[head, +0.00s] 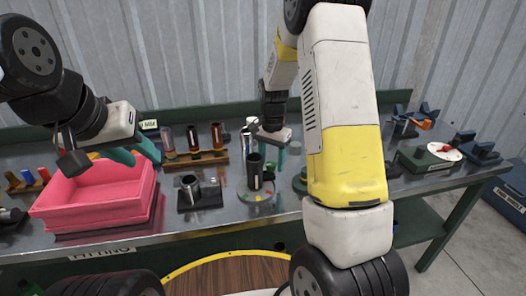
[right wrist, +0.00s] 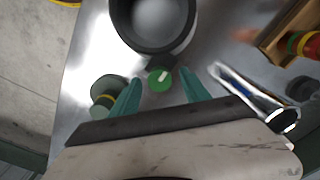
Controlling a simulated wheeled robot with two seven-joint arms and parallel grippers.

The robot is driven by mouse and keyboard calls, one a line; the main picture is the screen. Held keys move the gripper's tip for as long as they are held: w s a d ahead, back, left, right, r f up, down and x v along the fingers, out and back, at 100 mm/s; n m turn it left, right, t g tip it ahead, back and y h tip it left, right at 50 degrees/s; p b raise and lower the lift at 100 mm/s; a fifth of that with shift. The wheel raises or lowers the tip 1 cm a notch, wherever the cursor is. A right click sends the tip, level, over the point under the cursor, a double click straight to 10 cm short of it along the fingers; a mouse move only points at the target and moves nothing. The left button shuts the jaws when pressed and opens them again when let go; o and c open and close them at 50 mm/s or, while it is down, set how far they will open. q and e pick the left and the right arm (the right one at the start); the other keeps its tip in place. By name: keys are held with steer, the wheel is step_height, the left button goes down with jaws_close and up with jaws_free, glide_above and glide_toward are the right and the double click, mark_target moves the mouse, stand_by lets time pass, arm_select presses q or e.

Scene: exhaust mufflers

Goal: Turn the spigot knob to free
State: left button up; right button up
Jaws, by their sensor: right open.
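In the right wrist view a round green knob (right wrist: 160,79) with a pale mark on its face sits beside a dark open-topped cylinder (right wrist: 122,30). My right gripper (right wrist: 161,95) is open, with one teal finger on each side of the knob and a gap to both. In the head view a dark upright cylinder (head: 255,172) stands on a grey round base (head: 245,196), just below my right gripper (head: 275,156); I cannot make out the knob there. My left gripper (head: 134,155) is open and empty over the pink bin.
The pink bin (head: 95,208) stands at the left of the metal table. A wooden rack (head: 210,157) holds several dark tubes, and a dark block with a metal ring (head: 190,186) stands in front. A chrome part (right wrist: 250,95) lies near my right finger. Fixtures (head: 430,160) stand at the right.

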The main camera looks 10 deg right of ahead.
jaws_close()
steer(key=shift+n, duration=0.3)
steer(key=n, duration=0.3)
steer(key=shift+n, duration=0.3)
steer(key=n, duration=0.4)
steer(key=shift+n, duration=0.3)
steer(key=n, duration=0.4)
steer(key=shift+n, duration=2.5)
